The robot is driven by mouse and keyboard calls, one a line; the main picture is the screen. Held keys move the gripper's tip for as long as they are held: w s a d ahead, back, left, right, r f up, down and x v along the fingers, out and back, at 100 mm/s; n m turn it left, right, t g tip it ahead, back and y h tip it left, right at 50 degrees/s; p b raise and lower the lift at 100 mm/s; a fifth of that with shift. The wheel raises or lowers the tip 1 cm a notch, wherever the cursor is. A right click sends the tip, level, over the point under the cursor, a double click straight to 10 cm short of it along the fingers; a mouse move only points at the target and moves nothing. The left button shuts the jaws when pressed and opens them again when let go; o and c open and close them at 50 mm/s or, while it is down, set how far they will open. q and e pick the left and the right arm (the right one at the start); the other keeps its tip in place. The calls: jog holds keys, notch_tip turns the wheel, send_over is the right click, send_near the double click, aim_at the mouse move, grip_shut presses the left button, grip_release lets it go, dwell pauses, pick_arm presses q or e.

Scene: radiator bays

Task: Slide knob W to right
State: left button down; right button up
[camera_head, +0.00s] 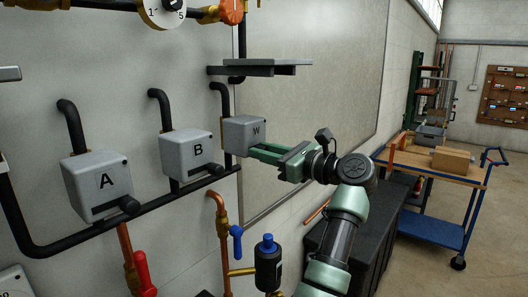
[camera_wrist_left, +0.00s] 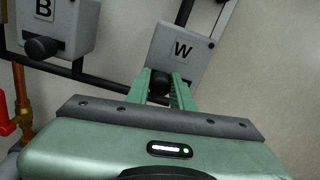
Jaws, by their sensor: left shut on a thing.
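Grey box W (camera_head: 244,135) is on the wall, right of boxes A and B. It also shows in the left wrist view (camera_wrist_left: 182,48), tilted. Its black knob W (camera_wrist_left: 160,82) sits low on the front face, between my left fingertips. My left gripper (camera_head: 262,152) reaches box W from the right in the head view and hides the knob there. In the left wrist view the green fingers (camera_wrist_left: 161,84) are shut on the knob, one on each side. The fingers cover the knob's slot, so its exact position along it is unclear. My right gripper is not in view.
Box B (camera_head: 191,155) and box A (camera_head: 97,185) stand left, with black pipes below. A grey shelf (camera_head: 259,68) juts out above W. Copper pipes with a blue-handled valve (camera_head: 237,243) and a red handle (camera_head: 145,275) stand below. A blue trolley (camera_head: 443,229) is at right.

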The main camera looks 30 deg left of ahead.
pick_arm(q)
jog(key=shift+r, duration=0.1)
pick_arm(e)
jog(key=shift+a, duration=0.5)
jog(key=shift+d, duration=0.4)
